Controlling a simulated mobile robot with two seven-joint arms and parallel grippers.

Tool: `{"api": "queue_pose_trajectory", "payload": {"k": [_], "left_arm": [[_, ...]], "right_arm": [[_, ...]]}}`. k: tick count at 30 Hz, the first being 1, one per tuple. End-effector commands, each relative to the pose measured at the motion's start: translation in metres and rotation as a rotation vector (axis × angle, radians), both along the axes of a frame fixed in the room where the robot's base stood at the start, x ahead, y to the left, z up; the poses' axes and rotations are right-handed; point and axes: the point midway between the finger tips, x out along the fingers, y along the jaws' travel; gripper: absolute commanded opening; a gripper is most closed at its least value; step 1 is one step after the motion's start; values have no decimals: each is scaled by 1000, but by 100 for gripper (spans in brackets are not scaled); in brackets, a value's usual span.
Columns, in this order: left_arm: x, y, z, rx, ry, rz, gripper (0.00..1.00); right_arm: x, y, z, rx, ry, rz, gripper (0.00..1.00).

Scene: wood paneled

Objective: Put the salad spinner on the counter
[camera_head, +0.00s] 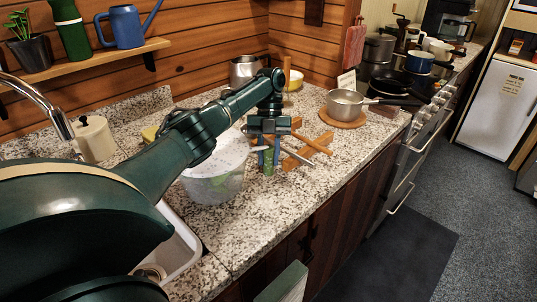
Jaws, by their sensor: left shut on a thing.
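The salad spinner (214,180) is a pale, translucent round bowl with green patches showing through its side. It appears upright at the counter (262,215), just beyond the sink; I cannot tell whether its base touches the stone. My left arm comes in from the left and covers its upper left part. My left gripper (268,154) points down at the spinner's right edge and is shut on it; the exact grip is hard to see. A small green patterned item (268,162) shows by the fingertips. My right gripper is not in view.
The sink (180,258) lies at the near left, partly behind my arm. A wooden rack (306,154) stands right of the gripper, and a saucepan (346,104) sits on a round board further right. A white canister (95,138) stands behind. The counter's front strip is clear.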

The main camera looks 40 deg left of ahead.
Motion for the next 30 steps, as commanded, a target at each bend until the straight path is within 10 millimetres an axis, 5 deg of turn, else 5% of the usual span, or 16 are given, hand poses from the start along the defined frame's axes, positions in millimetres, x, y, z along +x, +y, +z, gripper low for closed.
{"api": "queue_pose_trajectory", "payload": {"k": [12, 13, 21, 26, 30], "left_arm": [[0, 0, -6, 0, 0, 1, 0], [0, 0, -5, 0, 0, 1, 28], [0, 0, -5, -1, -1, 0, 50], [0, 0, -5, -1, -1, 0, 51], [0, 0, -6, 0, -2, 0, 62]], "right_arm": [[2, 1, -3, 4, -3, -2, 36], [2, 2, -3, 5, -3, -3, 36], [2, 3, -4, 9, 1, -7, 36], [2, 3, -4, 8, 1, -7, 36], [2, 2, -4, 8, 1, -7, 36]]}}
